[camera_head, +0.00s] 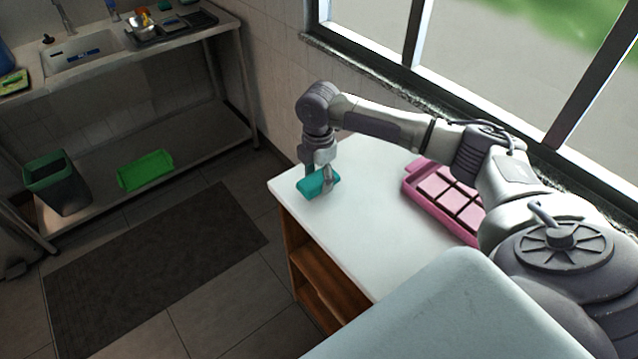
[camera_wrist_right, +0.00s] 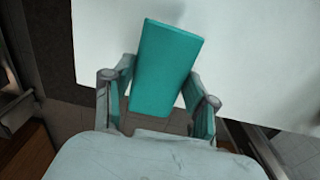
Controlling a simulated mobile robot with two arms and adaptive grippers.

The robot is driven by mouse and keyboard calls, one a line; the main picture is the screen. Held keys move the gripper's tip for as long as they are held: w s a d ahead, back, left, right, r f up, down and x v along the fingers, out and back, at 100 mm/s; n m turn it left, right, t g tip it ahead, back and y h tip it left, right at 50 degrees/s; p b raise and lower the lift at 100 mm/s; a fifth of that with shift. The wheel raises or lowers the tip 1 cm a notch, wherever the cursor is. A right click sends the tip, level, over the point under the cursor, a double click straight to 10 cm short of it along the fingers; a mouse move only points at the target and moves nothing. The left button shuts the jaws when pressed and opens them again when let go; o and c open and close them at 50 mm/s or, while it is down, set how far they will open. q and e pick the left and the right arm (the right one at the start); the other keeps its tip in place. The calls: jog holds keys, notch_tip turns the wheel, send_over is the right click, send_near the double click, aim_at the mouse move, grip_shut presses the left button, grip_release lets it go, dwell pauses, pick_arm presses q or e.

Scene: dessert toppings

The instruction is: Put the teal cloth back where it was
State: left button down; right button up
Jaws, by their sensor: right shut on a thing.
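The teal cloth (camera_head: 314,186) is a small folded block at the far left corner of the white counter. My right gripper (camera_head: 325,172) is shut on it from above. In the right wrist view the teal cloth (camera_wrist_right: 162,70) sits between the two fingers of my right gripper (camera_wrist_right: 157,100), slightly tilted, with white counter behind it. I cannot tell whether the cloth touches the counter. My left gripper does not show.
A pink tray (camera_head: 409,184) with pale pink squares stands on the white counter (camera_head: 345,235) by the window. The counter's middle is clear. A metal sink bench (camera_head: 195,148) stands at the back left, with a green tray (camera_head: 145,170) and a dark bin (camera_head: 62,190) on its lower shelf.

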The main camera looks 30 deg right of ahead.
aim_at(319, 178)
jog(key=shift+f, duration=1.55)
jog(key=shift+s+f, duration=0.1)
jog(key=shift+f, duration=0.05)
jog(key=o, duration=1.1)
notch_tip(319, 178, up, 12)
jog(key=shift+r+b, duration=0.2)
jog(key=shift+b, duration=0.45)
